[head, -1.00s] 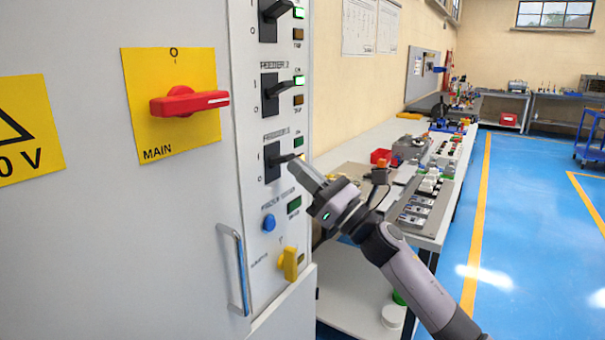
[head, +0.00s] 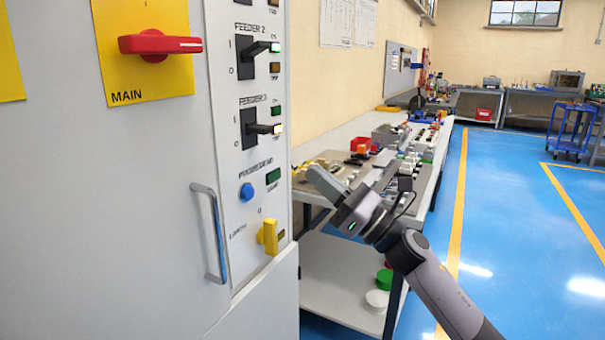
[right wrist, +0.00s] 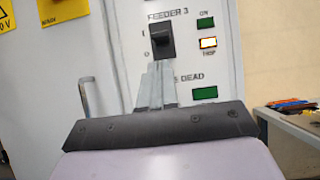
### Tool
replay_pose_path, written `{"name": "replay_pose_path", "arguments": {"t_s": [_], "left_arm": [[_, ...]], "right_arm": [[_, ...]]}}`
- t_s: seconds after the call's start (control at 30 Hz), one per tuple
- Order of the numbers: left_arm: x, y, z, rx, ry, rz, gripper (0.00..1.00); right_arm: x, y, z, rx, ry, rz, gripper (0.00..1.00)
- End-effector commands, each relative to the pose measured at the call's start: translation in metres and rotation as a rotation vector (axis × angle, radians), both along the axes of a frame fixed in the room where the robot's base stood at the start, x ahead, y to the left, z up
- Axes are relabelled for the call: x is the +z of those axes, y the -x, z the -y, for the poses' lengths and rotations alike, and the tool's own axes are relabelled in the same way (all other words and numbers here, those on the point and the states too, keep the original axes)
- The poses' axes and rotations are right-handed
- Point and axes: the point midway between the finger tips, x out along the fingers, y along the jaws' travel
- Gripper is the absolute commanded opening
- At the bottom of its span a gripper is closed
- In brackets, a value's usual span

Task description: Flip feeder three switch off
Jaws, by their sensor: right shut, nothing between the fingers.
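The feeder three switch (head: 262,129) is a black lever on a black plate in the grey panel. Its lever sticks outward, tilted lower in its plate than the feeder two lever. It also shows end-on in the right wrist view (right wrist: 160,38). Beside it, the green ON lamp (right wrist: 205,22) is dark and the TRIP lamp (right wrist: 208,43) is lit. My right gripper (head: 308,172) is shut and empty, to the right of and below the switch and apart from it. Its closed fingers (right wrist: 156,85) show below the switch in the wrist view. My left gripper is not in view.
Above is the feeder two switch (head: 260,48) with its green lamp lit. Below are a blue button (head: 247,192) and a yellow knob (head: 268,236). A red main handle (head: 160,44) and a metal door handle (head: 210,235) stick out at left. A workbench (head: 345,130) stands behind my right arm.

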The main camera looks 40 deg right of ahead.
Motion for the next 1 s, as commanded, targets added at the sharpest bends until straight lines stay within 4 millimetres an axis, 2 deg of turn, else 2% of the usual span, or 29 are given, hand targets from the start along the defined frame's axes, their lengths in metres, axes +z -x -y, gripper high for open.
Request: {"name": "replay_pose_path", "arguments": {"t_s": [0.1, 0.3, 0.87, 1.0], "left_arm": [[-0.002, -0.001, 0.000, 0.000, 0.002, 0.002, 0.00], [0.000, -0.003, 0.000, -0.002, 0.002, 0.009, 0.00], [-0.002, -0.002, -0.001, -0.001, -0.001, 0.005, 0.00], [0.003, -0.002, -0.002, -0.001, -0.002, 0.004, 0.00]], "right_arm": [[-0.007, 0.010, 0.005, -0.001, -0.003, -0.001, 0.00], [-0.010, 0.018, 0.008, 0.000, -0.002, -0.001, 0.00], [-0.009, 0.018, 0.008, 0.001, -0.004, -0.002, 0.00], [-0.022, 0.015, 0.005, 0.036, -0.109, -0.064, 0.00]]}}
